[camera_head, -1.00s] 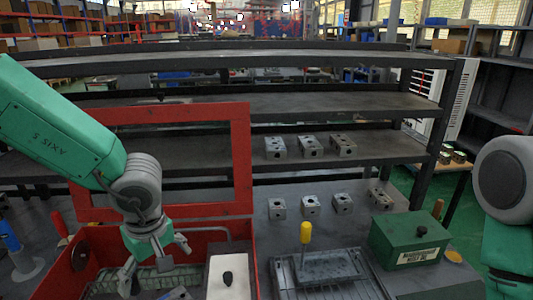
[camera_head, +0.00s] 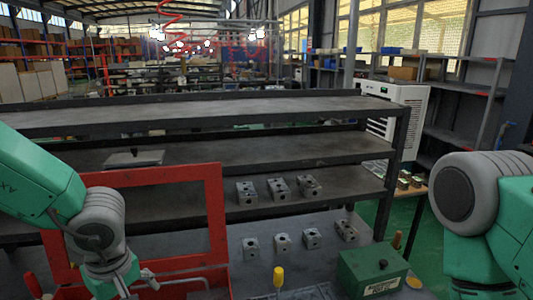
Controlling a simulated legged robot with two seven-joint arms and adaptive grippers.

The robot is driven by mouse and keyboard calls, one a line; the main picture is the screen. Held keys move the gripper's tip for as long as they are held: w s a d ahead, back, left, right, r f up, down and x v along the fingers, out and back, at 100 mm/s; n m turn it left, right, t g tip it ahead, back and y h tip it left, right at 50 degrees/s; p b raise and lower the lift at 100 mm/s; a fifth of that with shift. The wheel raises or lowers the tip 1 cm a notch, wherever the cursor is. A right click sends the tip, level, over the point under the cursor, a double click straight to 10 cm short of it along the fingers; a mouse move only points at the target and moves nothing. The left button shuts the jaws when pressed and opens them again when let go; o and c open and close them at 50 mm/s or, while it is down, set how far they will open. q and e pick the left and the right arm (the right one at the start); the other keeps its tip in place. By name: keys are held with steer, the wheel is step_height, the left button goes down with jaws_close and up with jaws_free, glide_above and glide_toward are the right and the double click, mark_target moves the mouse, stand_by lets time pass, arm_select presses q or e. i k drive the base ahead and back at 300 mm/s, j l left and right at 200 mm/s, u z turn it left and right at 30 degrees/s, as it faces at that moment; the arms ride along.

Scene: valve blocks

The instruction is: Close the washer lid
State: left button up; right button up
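The washer is a red box (camera_head: 222,291) at the bottom left, mostly cut off by the picture's lower edge. Its lid is a red frame (camera_head: 214,225) with a large opening, standing raised at the back of the box, before the shelves. My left gripper (camera_head: 137,286) is in front of the lid's lower left part, over the box. Its fingers are spread apart with nothing seen between them; the tips are near the lower edge. My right arm enters at the right edge, and its gripper is out of view.
A dark multi-tier shelf (camera_head: 290,152) stands behind, with several grey valve blocks (camera_head: 278,188) on it and more on the surface below. A grey plate (camera_head: 134,158) lies on the shelf.

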mark_target(54, 245)
steer(key=k, duration=0.9)
